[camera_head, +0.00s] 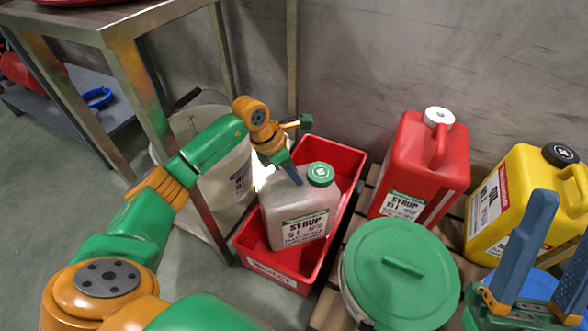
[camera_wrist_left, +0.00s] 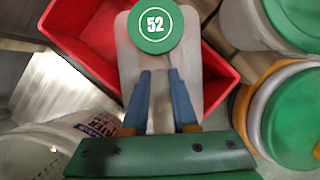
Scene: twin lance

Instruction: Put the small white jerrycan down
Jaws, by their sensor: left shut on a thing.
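The small white jerrycan (camera_head: 300,212) has a green cap and a "SYRUP 5 L" label. It stands roughly upright within the walls of a red crate (camera_head: 268,276). Whether its base touches the crate floor is hidden. My left gripper (camera_head: 293,177) is shut on the jerrycan's handle, behind the cap. In the left wrist view the gripper (camera_wrist_left: 161,80) has its blue fingers on either side of the handle, below the cap (camera_wrist_left: 155,27) marked 52. My right gripper (camera_head: 563,228) is at the lower right, its blue fingers apart with nothing visible between them.
A white bucket (camera_head: 222,170) and a metal table leg (camera_head: 150,95) stand left of the crate. On the right, a pallet (camera_head: 335,285) bears a red jerrycan (camera_head: 425,160), a yellow jerrycan (camera_head: 505,205) and a green-lidded drum (camera_head: 400,275). A wall is behind.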

